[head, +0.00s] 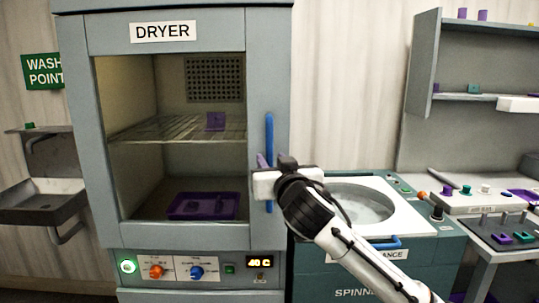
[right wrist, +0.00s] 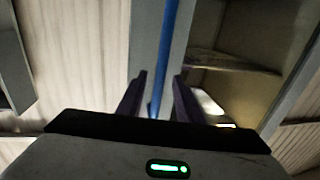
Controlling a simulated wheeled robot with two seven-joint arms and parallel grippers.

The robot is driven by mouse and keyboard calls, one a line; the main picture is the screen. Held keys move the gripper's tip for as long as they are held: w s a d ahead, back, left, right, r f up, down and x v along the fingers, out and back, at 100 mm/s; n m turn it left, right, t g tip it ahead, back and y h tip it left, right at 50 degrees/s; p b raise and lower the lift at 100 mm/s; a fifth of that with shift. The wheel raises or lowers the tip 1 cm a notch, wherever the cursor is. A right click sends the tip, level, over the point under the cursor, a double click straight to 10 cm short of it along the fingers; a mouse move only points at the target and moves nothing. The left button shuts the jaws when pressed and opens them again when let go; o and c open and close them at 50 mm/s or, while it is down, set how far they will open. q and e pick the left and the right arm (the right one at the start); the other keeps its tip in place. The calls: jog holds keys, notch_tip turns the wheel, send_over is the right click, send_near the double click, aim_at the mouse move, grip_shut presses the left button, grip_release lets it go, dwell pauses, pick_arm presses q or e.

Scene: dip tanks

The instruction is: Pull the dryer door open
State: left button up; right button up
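The grey dryer (head: 72,150) stands left of centre in the head view. Its door (head: 170,232) has a large window and looks shut. A vertical blue handle (head: 269,140) runs along the door's right side. My right gripper (head: 264,162) is at the middle of this handle. In the right wrist view the blue handle (right wrist: 168,45) runs between the two dark fingers (right wrist: 158,85), with a gap visible beside it. The fingers are apart; contact cannot be told. The head view's gripper body hides part of the handle. My left gripper is out of view.
Behind the window a purple tray (head: 175,212) sits low and a small purple piece (head: 215,121) lies on the wire shelf (head: 160,131). A spinner (head: 440,250) stands close on the right. A sink (head: 40,203) is on the left.

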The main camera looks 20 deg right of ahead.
aim_at(270, 158)
jog(key=shift+w+d, duration=0.15)
jog(key=shift+w, duration=1.55)
grip_shut()
